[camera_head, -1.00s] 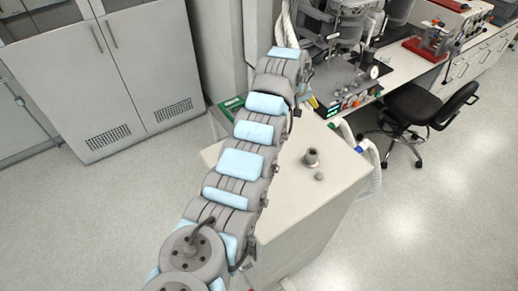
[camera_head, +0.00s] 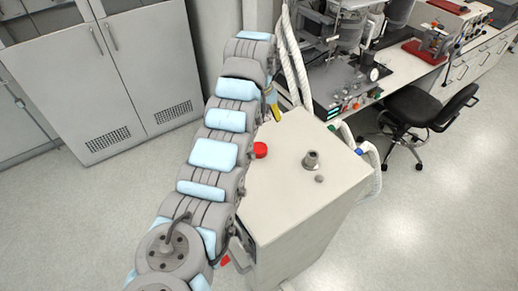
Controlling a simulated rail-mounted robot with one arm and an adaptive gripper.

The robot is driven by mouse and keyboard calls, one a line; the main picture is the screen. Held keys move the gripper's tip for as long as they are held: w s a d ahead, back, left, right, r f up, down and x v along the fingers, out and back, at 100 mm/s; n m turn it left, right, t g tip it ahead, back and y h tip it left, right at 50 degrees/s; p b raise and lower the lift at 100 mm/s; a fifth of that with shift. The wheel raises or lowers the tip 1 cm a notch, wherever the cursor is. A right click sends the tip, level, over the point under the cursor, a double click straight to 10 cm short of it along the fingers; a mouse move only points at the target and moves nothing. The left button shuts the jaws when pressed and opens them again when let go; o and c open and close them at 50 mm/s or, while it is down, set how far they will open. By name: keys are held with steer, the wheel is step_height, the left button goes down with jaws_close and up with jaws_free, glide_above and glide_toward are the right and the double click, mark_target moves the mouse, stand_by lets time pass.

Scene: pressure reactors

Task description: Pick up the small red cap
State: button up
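A small red cap (camera_head: 260,150) sits on the light top of the cabinet (camera_head: 290,195), close to the right side of my arm. My arm crosses the left part of the picture, reaching from the lower left up to the top centre. My gripper does not show in this view; the far end of the arm is turned away near the top.
A grey metal fitting (camera_head: 311,160) and a small grey knob (camera_head: 319,179) stand on the cabinet top, right of the cap. Behind is a bench with reactor equipment (camera_head: 345,80). A black chair (camera_head: 415,110) stands at right. Grey cupboards (camera_head: 140,60) are at left.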

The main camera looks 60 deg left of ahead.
glide_above(259, 149)
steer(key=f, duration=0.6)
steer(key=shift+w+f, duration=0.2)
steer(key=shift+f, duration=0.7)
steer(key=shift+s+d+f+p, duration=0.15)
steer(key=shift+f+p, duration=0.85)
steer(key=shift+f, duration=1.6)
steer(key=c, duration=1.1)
